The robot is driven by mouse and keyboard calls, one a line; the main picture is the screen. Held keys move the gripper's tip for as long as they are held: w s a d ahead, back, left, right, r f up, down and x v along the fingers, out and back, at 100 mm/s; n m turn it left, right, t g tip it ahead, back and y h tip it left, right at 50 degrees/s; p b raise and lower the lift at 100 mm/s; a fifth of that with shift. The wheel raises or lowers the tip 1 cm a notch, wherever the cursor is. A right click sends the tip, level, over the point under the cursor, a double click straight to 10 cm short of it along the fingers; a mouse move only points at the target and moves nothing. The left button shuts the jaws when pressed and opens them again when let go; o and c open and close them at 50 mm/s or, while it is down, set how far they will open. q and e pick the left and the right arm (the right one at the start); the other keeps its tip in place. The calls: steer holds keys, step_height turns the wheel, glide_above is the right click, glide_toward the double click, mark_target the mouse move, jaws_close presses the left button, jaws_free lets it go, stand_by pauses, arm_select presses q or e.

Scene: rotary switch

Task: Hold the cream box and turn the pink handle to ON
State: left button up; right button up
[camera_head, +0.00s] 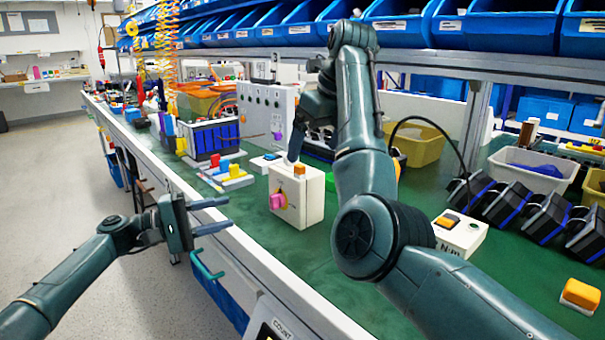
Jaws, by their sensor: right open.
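The cream box (312,203) stands upright on the green bench top near its front edge. The pink handle (278,201) sits on the box's left-facing side; its exact setting and any markings are too small to read. An orange button (300,170) is on top of the box. My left gripper (229,213) is open and empty, left of the pink handle and apart from it, with its fingers pointing right. My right gripper (293,158) is open, pointing down at the top of the box from behind; whether it touches the box cannot be told.
A grey panel (266,112) is behind. A white box with an orange button (460,232) is to the right. My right arm hides part of the bench.

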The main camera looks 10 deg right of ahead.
mark_target(307, 174)
steer(key=x, duration=0.7)
steer(key=shift+w+a+f, duration=0.1)
steer(key=shift+f, duration=0.15)
